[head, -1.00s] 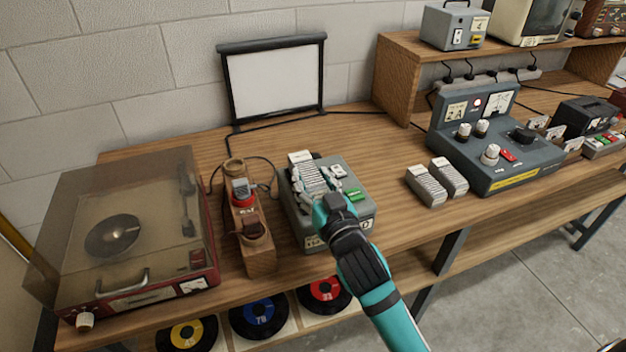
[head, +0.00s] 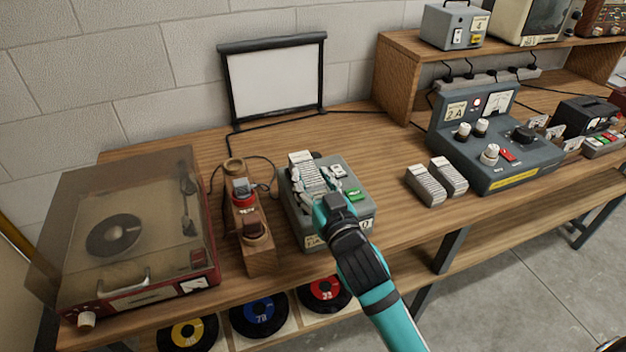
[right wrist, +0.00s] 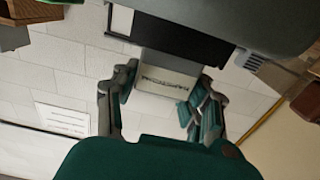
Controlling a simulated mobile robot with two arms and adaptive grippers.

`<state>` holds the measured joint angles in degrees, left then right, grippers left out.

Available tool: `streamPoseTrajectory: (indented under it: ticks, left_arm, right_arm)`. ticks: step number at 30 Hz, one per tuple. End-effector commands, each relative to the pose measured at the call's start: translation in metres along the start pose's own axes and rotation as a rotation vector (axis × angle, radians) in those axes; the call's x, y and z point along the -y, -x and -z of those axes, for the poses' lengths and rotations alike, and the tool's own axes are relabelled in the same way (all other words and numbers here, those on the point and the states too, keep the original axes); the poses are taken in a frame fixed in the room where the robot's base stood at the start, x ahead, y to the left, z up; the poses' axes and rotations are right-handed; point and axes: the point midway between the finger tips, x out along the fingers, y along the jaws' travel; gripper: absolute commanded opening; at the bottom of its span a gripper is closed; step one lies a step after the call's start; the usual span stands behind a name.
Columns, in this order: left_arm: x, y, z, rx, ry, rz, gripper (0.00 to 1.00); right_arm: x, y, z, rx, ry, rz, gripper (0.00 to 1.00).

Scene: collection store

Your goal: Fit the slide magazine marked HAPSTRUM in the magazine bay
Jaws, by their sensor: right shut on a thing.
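A grey slide magazine (head: 313,177) with a ribbed top and a white end label lies along the top of the grey slide projector (head: 359,205). My right gripper (head: 326,191) is over the projector, shut on this magazine near its front. In the right wrist view the magazine's pale labelled end (right wrist: 168,82) shows between my two fingers (right wrist: 160,100); its dark lettering looks like HAPSTRUM but is small. The bay is mostly hidden under the magazine and gripper, so I cannot tell how deep the magazine sits. My left gripper is not in view.
A wooden block with plugs (head: 262,262) stands close to the projector's left, and a record player (head: 135,230) beyond it. Two more slide magazines (head: 437,181) lie to the right, beside a grey control console (head: 510,165). A small screen (head: 273,85) stands behind.

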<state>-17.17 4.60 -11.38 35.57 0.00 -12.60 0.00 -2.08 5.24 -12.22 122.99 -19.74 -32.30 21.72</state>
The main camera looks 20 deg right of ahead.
Motion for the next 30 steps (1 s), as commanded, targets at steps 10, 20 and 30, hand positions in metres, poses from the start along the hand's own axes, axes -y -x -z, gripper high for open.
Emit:
streamPoseTrajectory:
  ticks: [10,20,30]
  left_arm:
    - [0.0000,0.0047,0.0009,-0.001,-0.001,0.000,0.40]
    - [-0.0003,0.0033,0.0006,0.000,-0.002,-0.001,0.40]
    - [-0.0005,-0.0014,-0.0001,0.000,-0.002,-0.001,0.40]
  right_arm:
    - [0.0000,0.0002,0.0007,-0.001,0.000,0.000,0.06]
    - [0.0000,0.0002,-0.0011,-0.001,0.000,0.000,0.06]
    - [-0.0001,0.0002,-0.0078,-0.002,0.000,0.000,0.06]
